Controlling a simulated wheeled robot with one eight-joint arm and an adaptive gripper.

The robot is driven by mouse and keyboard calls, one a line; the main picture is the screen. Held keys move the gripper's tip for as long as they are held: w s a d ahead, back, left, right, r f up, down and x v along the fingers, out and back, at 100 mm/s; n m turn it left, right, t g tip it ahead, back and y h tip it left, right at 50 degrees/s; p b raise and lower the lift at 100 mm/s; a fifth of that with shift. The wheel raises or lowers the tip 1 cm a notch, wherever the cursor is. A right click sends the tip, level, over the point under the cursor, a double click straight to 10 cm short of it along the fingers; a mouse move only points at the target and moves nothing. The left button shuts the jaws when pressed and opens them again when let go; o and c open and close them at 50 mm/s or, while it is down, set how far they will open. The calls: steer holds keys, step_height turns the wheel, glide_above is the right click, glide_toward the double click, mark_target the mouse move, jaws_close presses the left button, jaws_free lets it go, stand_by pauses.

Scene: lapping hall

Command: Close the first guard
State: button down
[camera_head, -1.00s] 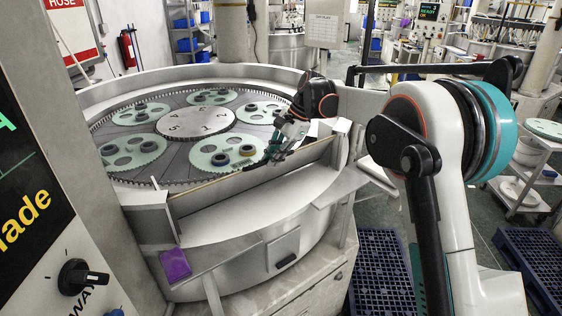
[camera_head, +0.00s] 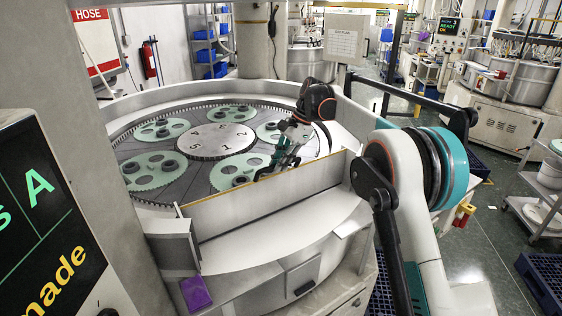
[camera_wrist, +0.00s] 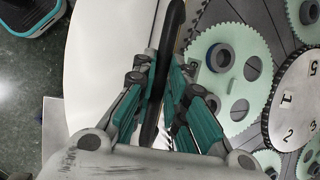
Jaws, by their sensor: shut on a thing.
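The guard (camera_head: 270,198) is a long pale panel with a yellowish top edge, along the front of the round lapping machine. It stands raised, close to upright, between two end posts. My gripper (camera_head: 272,170) is at the guard's top edge, reaching over from the plate side. In the wrist view, my gripper (camera_wrist: 168,75) has its teal-padded fingers on both sides of a dark, narrow bar (camera_wrist: 173,25), which looks like the guard's edge or handle. The fingers are shut on it. The exact contact is partly hidden by the fingers.
Behind the guard lies the toothed plate with several green carrier discs (camera_head: 155,173) and a numbered centre hub (camera_head: 215,142). A control panel (camera_head: 45,225) stands close at left. A trolley (camera_head: 545,190) stands at right.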

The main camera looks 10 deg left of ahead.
steer(key=shift+w+a+r, duration=0.2)
steer(key=shift+a+r, duration=0.05)
steer(key=c, duration=1.9)
jaws_free()
steer(key=o, duration=0.3)
steer(key=shift+w+a+f, duration=0.15)
steer(key=shift+w+f, duration=0.1)
steer(key=shift+s, duration=0.1)
steer(key=v, duration=1.2)
